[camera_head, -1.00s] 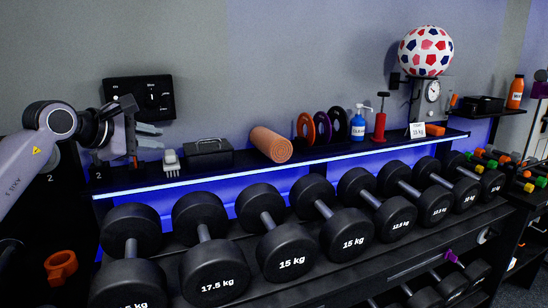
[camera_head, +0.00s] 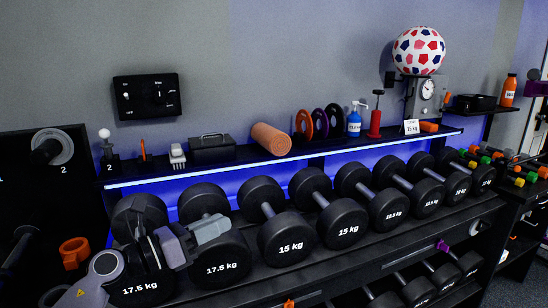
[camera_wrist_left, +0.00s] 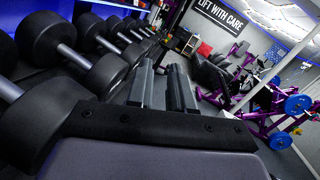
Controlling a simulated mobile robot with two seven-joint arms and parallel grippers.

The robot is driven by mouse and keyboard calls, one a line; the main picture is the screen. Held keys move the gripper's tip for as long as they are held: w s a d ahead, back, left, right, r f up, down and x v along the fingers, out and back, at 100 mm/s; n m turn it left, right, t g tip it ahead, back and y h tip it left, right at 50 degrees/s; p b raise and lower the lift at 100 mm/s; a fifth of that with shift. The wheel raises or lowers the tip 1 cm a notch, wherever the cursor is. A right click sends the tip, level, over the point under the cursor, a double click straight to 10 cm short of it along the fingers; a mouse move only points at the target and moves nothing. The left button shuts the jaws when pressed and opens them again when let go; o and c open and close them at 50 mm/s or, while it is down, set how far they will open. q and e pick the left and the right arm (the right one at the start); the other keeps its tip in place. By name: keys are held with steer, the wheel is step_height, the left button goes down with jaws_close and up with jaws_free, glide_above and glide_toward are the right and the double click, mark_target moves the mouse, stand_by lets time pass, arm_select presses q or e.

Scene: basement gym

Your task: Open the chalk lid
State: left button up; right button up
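A dark box with a lid and a top handle (camera_head: 211,148) stands on the lit shelf; it looks like the chalk box, but no label is readable. Its lid looks closed. My left gripper (camera_head: 214,227) is in front of and below the shelf, over the left 17.5 kg dumbbells, apart from the box. In the left wrist view its two fingers (camera_wrist_left: 162,72) are parallel with an empty gap between them. The box does not show in the left wrist view. My right gripper is not in view.
A brush (camera_head: 177,156) stands left of the box and an orange roller (camera_head: 270,139) lies to its right. The lit shelf edge (camera_head: 290,161) runs above the dumbbell row (camera_head: 284,238). A black control panel (camera_head: 147,96) is on the wall above.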

arm_select(q)
steer(key=s+a+f+n+y, duration=0.2)
steer(key=s+f+n+y, duration=0.2)
steer(key=f+n, duration=0.5)
steer(key=s+a+f+n+t+y, duration=0.1)
steer(key=s+a+f+n+y, duration=0.2)
steer(key=s+f+n, duration=0.6)
steer(key=s+a+f+n+t+y, duration=0.1)
steer(key=s+a+f+n+y, duration=0.2)
steer(key=f+n, duration=0.7)
steer(key=s+n+y, duration=0.2)
steer(key=s+n, duration=0.2)
steer(key=n, duration=0.3)
steer(key=shift+f+n+y, duration=0.15)
steer(key=shift+n+y, duration=0.15)
steer(key=shift+n, duration=0.1)
steer(key=o, duration=0.4)
steer(key=s+f+n+g, duration=0.2)
steer(key=s+f+n, duration=0.3)
steer(key=s, duration=0.3)
steer(key=shift+s+a+f+g, duration=0.15)
steer(key=shift+s+a+g, duration=0.15)
steer(key=shift+g, duration=0.1)
steer(key=shift+s+d+f, duration=0.1)
